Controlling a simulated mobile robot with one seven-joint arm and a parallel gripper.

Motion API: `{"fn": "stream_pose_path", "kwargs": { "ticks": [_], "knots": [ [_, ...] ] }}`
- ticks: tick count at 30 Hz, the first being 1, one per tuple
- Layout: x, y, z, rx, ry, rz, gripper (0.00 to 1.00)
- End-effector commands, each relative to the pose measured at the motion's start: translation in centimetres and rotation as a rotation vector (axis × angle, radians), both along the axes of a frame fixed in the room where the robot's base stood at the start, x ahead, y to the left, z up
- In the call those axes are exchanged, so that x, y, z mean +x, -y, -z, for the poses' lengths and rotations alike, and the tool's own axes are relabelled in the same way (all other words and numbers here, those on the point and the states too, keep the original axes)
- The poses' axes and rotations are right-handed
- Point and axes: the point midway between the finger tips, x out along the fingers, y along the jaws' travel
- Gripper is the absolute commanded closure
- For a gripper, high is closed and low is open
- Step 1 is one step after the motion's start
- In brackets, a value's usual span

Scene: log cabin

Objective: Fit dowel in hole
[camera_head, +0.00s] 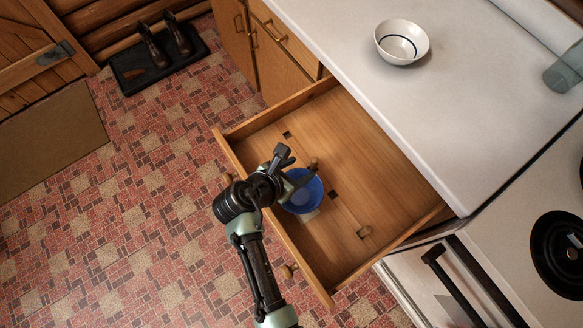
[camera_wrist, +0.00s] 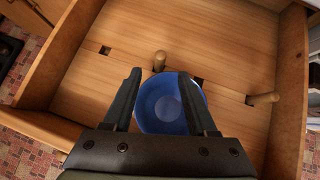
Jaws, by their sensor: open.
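The open wooden drawer (camera_head: 375,175) has dark square holes in its floor: one near the far left (camera_head: 287,134) and one in the middle (camera_head: 334,194). One dowel (camera_head: 314,163) sticks up between these holes; it also shows in the wrist view (camera_wrist: 160,60). Another dowel (camera_head: 364,232) is toward the right end, beside or in a dark hole; its exact fit is unclear. It also shows in the wrist view (camera_wrist: 265,98). My gripper (camera_wrist: 160,73) is open and empty above the drawer, its fingertips pointing toward the first dowel.
A blue bowl (camera_head: 301,195) sits in the drawer below my gripper, visible between the fingers in the wrist view (camera_wrist: 163,105). A white bowl (camera_head: 402,42) stands on the counter (camera_head: 345,35). The stove (camera_head: 500,250) is at the right. Tiled floor (camera_head: 120,230) lies open at left.

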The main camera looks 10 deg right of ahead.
Motion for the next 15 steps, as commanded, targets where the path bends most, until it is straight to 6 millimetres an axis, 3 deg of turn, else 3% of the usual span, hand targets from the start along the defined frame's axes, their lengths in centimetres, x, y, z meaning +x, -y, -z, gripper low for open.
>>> {"fn": "stream_pose_path", "kwargs": {
  "ticks": [6,15],
  "knots": [
    [-1.2,-1.6,-2.0,0.0,-0.001,-0.001,0.42],
    [-1.4,-2.0,-2.4,0.0,-0.002,0.0,0.42]
  ]
}}
